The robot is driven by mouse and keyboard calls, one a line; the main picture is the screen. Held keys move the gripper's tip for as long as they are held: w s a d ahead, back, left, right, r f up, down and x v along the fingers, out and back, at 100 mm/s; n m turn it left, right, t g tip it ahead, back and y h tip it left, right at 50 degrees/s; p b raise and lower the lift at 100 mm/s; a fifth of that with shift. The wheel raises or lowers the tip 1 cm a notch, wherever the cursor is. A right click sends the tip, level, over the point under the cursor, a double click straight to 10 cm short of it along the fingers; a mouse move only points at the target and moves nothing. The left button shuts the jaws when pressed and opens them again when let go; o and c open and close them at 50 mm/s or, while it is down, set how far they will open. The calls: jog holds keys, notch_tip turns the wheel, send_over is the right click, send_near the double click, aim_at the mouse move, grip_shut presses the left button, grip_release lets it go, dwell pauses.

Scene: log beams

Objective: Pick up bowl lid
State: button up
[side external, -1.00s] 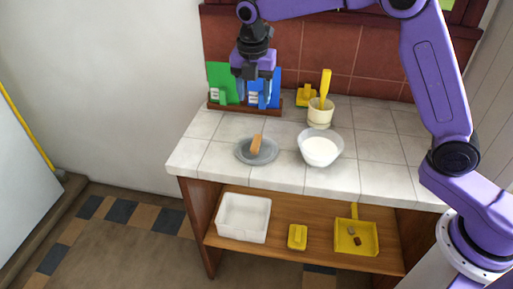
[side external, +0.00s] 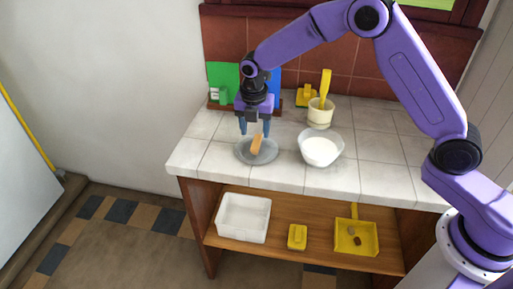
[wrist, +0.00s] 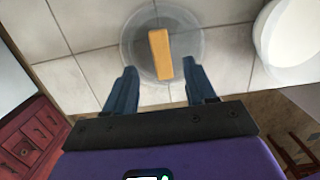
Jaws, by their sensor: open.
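The bowl lid (side external: 243,154) is a round, grey, see-through disc with an upright tan handle (side external: 257,143). It lies flat on the tiled counter, left of a clear bowl (side external: 321,149) with white contents. In the wrist view the lid (wrist: 187,37) and its handle (wrist: 160,54) show just ahead of the fingertips, with the handle between their lines. My gripper (side external: 255,133) is open and empty, pointing down close above the lid, near the handle. In the wrist view my gripper (wrist: 161,78) has both fingers spread, apart from the handle.
Behind stand a cream pot (side external: 320,114) with a yellow tool, a yellow object (side external: 305,96) and a rack with green and blue books (side external: 222,78). A white bin (side external: 243,218), yellow block (side external: 297,237) and yellow dustpan (side external: 356,238) are on the lower shelf. The counter's right side is clear.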

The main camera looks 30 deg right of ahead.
aim_at(256, 141)
jog(key=f, duration=0.5)
jog(key=shift+w+d, duration=0.1)
jog(key=shift+d, duration=0.2)
jog(key=shift+c, duration=0.3)
jog(key=shift+r, duration=0.1)
grip_shut()
